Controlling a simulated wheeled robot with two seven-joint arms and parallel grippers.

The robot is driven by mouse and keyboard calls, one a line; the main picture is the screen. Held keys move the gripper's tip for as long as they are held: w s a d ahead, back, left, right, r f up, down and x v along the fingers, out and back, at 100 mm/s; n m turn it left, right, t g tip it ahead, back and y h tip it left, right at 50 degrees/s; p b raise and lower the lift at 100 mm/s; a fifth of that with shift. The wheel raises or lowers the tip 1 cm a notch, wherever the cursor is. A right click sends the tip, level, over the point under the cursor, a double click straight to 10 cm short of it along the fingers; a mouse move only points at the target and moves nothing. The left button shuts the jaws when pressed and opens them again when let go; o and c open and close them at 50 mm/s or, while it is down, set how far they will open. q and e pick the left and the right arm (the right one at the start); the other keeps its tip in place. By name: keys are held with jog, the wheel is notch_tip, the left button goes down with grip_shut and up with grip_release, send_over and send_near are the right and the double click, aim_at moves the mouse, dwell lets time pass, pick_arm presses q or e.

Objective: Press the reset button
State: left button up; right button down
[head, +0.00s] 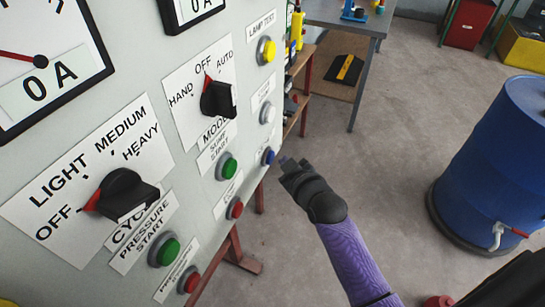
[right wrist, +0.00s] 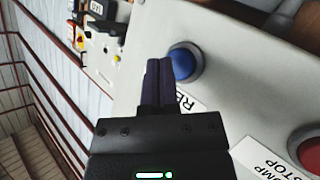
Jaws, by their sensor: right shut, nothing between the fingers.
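The blue reset button (head: 268,156) sits in a grey collar near the right edge of the grey control panel. In the right wrist view the blue button (right wrist: 184,62) is just right of my fingertips, with a partly hidden label starting "RE" below it. My right gripper (head: 285,162) is shut and empty, its tips pointing at the panel close to the button. In the right wrist view the shut fingers (right wrist: 158,68) overlap the button's left edge. I cannot tell whether they touch it. My left gripper is not in view.
On the panel are a red button (head: 235,208) below the blue one, a green button (head: 227,167), a yellow lamp-test button (head: 267,50), a white button (head: 267,112) and a mode knob (head: 217,98). A blue barrel (head: 500,150) stands right. Open floor lies between.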

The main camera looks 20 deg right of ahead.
jog(key=shift+w+a, duration=0.1)
dwell(0.6)
jog(key=shift+w+a, duration=0.15)
jog(key=shift+w, duration=0.05)
jog(key=shift+w+a, duration=0.3)
jog(key=shift+w, duration=0.05)
dwell(0.8)
jog(key=shift+p, duration=0.3)
jog(key=shift+s+d+p, duration=0.4)
jog(key=shift+s+d, duration=0.15)
jog(key=shift+s, duration=0.1)
